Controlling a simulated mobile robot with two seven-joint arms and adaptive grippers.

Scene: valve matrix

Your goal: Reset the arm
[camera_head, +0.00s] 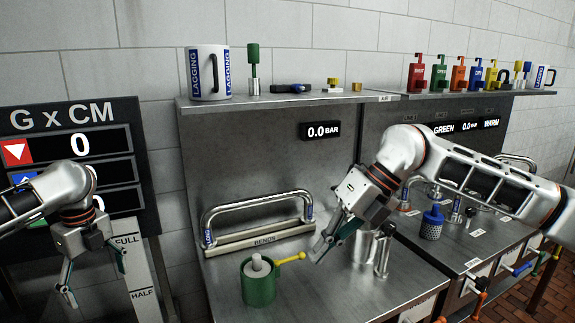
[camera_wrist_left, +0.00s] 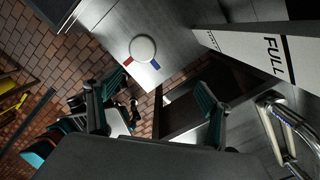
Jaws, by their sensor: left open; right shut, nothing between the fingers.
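My left gripper (camera_head: 96,288) is open and empty at the far left, in front of the FULL/HALF post and apart from the bench. In the left wrist view its two teal-padded fingers (camera_wrist_left: 160,92) stand apart with nothing between them. My right arm reaches in from the right, over the bench. My right gripper (camera_head: 320,255) is shut and empty, pointing down-left above the bench top. It is close to the yellow handle (camera_head: 290,258) of a green pot (camera_head: 259,288); I cannot tell whether they touch.
A steel rail (camera_head: 255,202) stands behind the green pot. A metal cup (camera_head: 362,247) is beside my right gripper, and a blue-topped part (camera_head: 432,222) is further right. The shelf (camera_head: 300,99) holds a LAGGING mug (camera_head: 208,75) and several tags. A scoreboard (camera_head: 75,115) stands behind my left arm.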

